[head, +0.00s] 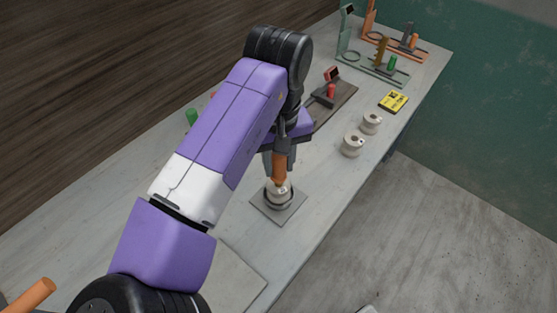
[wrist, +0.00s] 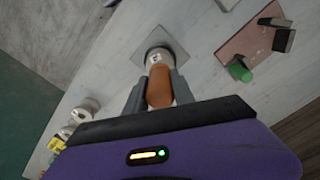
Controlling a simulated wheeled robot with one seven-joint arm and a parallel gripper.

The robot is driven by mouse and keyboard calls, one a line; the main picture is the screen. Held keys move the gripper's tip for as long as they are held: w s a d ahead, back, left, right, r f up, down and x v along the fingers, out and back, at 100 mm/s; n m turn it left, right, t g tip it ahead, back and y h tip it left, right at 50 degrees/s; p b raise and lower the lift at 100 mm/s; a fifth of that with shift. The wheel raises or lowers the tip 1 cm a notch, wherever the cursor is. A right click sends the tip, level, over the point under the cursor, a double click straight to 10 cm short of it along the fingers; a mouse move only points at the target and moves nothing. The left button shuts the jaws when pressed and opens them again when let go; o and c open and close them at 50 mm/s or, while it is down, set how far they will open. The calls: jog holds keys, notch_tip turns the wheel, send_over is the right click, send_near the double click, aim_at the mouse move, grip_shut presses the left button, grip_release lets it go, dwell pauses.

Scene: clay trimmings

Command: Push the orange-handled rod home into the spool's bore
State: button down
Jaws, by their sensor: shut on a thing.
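My gripper (head: 279,172) points down and is shut on the orange handle (head: 279,167) of the rod. In the wrist view the orange handle (wrist: 159,88) sits between both fingers. The pale spool (head: 278,190) stands below it inside a dark ring on a square grey plate (head: 264,206). The spool also shows in the wrist view (wrist: 157,57), just beyond the handle's end. The handle's lower end is at or close to the spool's top. The bore and the rod's shaft are hidden, so I cannot tell how deep the rod sits.
Two loose spools (head: 352,144) (head: 371,123) stand to the right, near a yellow card (head: 393,102). A dark board (head: 341,104) with a red-handled piece lies behind my gripper. Green (head: 345,47) and orange (head: 420,54) stands are at the far end.

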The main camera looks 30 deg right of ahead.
aim_at(278, 190)
jog(key=shift+f+p, duration=1.4)
jog(key=shift+f, duration=0.05)
dwell(4.0)
jog(key=shift+s+f, duration=0.1)
jog(key=shift+f, duration=0.2)
dwell(2.2)
